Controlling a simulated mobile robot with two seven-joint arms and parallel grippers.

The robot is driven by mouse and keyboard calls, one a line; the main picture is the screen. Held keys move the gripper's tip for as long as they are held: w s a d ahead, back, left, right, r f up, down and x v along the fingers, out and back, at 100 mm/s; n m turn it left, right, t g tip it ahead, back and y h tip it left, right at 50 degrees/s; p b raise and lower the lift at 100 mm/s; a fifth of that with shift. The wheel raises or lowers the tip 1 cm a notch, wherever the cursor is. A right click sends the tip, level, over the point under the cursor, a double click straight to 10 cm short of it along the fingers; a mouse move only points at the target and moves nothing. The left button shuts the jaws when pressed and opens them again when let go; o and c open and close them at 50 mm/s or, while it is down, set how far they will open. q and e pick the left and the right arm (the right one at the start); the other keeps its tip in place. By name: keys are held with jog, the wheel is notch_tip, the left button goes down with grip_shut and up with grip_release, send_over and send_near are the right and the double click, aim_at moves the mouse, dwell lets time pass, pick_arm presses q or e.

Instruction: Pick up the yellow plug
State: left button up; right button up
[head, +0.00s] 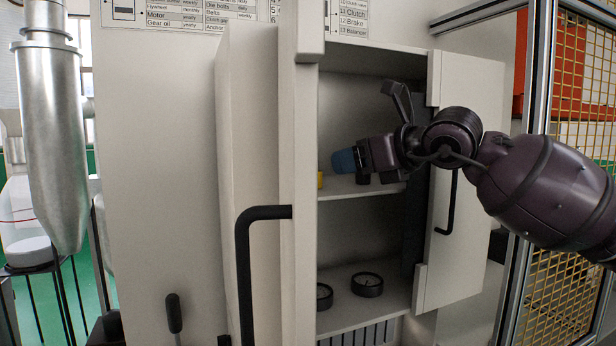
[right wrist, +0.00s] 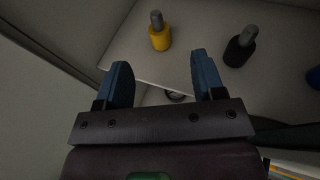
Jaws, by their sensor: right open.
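The yellow plug (right wrist: 160,38) stands on a shelf in the right wrist view, with a grey pin on top. It is beyond the fingertips of my right gripper (right wrist: 157,78), roughly between their lines, and not touched. The gripper is open and empty. In the head view my right gripper (head: 344,161) reaches into the cabinet at the upper shelf. Only a small part of the yellow plug (head: 320,180) shows there, left of the blue fingertips, partly hidden by the cabinet's front edge. My left gripper does not show.
A black plug (right wrist: 238,50) stands right of the yellow one, and a blue thing (right wrist: 314,77) sits at the right edge. The cabinet's open right door (head: 466,150) and its left front post (head: 300,240) flank the opening. Two black rings (head: 367,285) lie on the lower shelf.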

aim_at(321, 172)
jog(key=p+x, duration=0.1)
jog(key=x, duration=0.3)
jog(key=shift+f, duration=0.25)
jog(key=shift+w+a+f, duration=0.1)
jog(key=shift+w+a, duration=0.1)
jog(key=shift+w, duration=0.05)
jog(key=x, duration=0.1)
jog(key=p+x, duration=0.2)
jog(key=x, duration=0.1)
jog(key=shift+a+r, duration=0.35)
jog(key=shift+w+a+f, duration=0.2)
jog(key=shift+w+f, duration=0.05)
jog(key=shift+w, duration=0.1)
jog(key=shift+c, duration=0.6)
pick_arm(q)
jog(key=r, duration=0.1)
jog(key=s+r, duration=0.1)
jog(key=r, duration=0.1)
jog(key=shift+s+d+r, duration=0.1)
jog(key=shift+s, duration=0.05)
pick_arm(e)
jog(key=c, duration=0.9)
